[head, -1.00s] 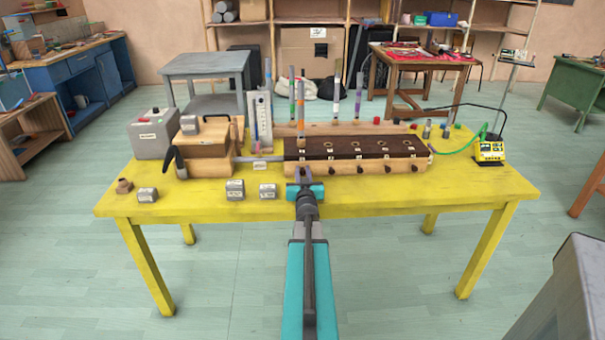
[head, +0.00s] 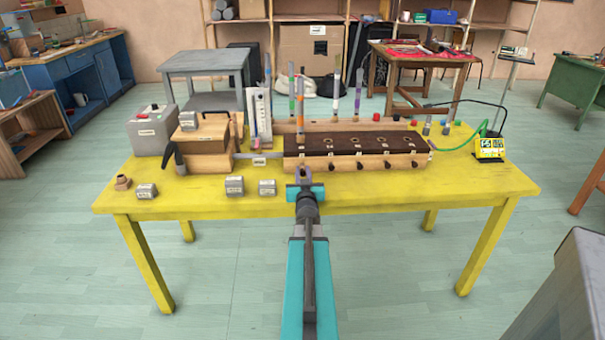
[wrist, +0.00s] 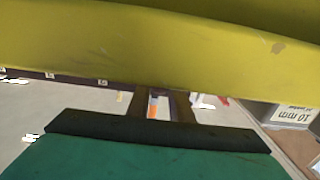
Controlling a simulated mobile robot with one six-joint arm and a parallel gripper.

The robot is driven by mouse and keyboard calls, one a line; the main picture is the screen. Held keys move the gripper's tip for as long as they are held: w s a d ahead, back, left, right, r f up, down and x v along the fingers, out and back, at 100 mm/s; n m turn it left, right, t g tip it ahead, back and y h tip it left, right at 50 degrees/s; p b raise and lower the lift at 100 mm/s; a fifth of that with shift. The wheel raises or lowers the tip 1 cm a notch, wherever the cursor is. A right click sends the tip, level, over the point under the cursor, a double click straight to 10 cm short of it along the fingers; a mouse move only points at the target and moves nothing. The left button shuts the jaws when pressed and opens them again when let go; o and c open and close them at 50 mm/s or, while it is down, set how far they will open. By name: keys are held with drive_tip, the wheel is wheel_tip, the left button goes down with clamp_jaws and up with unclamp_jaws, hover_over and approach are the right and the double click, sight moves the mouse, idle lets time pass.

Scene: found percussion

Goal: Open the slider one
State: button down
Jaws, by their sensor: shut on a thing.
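A long wooden box (head: 345,165) with a dark top stands at the middle of the yellow table. Several dark slider knobs run along its front face, such as this one (head: 331,167). The leftmost knob, slider one, is hidden by my gripper (head: 303,174), which reaches the front face from the near side. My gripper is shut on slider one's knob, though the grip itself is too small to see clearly. In the wrist view, the fingers (wrist: 155,104) are close together, with a white and orange thing showing between them.
Striped tubes, one with orange bands (head: 300,115), stand upright at the box. A wooden block housing (head: 203,150) and a grey box (head: 151,132) are at left. Small grey blocks (head: 235,186) lie along the front. A yellow meter (head: 490,149) is at right.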

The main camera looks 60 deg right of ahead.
sight(303, 173)
drive_tip(key=c, duration=1.6)
unclamp_jaws()
drive_tip(key=shift+s+a, duration=0.1)
drive_tip(key=shift+v, duration=2.75)
drive_tip(key=shift+r+p, duration=0.15)
drive_tip(key=shift+p, duration=1)
drive_tip(key=p+v, duration=0.2)
drive_tip(key=p, duration=0.5)
drive_tip(key=shift+s+a, duration=0.2)
drive_tip(key=p+v, duration=0.5)
drive_tip(key=p, duration=0.2)
drive_tip(key=shift+s+a, duration=0.1)
drive_tip(key=shift+a, duration=0.05)
